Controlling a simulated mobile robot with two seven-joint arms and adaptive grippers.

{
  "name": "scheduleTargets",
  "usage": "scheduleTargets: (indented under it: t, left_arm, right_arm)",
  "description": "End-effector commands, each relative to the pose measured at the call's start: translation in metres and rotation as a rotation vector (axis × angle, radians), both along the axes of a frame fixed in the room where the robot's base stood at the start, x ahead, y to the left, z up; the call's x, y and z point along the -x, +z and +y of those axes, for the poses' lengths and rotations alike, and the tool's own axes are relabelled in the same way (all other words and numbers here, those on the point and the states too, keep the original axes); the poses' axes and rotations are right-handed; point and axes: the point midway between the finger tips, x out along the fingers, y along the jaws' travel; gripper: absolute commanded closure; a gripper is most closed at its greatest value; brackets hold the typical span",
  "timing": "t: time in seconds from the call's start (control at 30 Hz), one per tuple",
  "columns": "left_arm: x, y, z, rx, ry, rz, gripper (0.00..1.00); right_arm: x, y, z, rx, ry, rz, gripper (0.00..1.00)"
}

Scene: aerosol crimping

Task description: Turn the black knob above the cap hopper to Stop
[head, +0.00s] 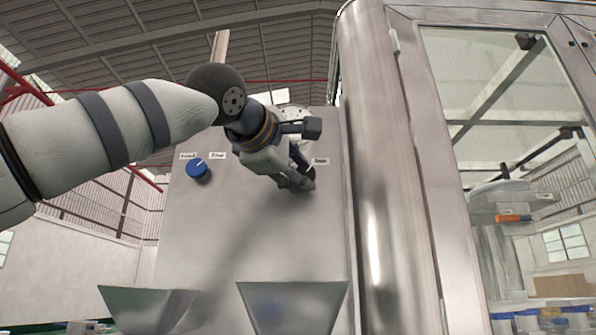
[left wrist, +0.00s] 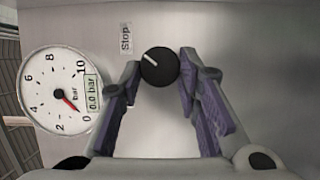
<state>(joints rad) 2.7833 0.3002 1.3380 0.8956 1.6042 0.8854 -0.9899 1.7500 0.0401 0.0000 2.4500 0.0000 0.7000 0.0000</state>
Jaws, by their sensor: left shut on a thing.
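The black knob (left wrist: 158,70) is on the metal panel in the left wrist view. Its white pointer line slants up-left, toward the printed Stop label (left wrist: 125,38). My left gripper (left wrist: 160,64) has one finger on each side of the knob and is shut on it. In the head view my left gripper (head: 304,184) reaches the panel beside a Stop label (head: 320,161), and its fingers largely hide the knob. A hopper (head: 291,305) stands below it. My right gripper is not seen.
A pressure gauge (left wrist: 60,92) sits beside the knob, its needle near zero. A blue knob (head: 197,170) with two labels is farther left on the panel. Another hopper (head: 145,306) is below that. A thick metal column (head: 375,180) and glazed enclosure stand at right.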

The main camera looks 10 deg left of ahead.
Motion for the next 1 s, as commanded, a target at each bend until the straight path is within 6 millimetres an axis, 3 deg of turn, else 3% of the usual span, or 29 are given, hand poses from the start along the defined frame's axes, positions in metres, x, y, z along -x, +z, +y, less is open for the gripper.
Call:
scheduleTargets:
  t: [0.3, 0.83, 0.87, 0.93, 1.0]
  left_arm:
    - [0.0003, 0.0023, 0.0003, -0.102, 0.001, 0.018, 0.97]
    - [0.0002, 0.0022, 0.0005, -0.123, 0.002, 0.022, 0.97]
    - [0.0002, 0.0022, 0.0005, -0.123, 0.002, 0.022, 0.65]
    - [0.0002, 0.0022, 0.0004, -0.123, 0.002, 0.022, 0.49]
    - [0.0002, 0.0021, 0.0004, -0.123, 0.002, 0.022, 0.49]
  right_arm:
    - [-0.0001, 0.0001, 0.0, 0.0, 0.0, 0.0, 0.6]
    - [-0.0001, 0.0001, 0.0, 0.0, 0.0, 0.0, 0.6]
    - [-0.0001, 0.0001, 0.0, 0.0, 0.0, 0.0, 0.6]
    - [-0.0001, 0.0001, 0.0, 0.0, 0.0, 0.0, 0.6]
    - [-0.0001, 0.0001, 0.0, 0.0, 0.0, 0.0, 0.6]
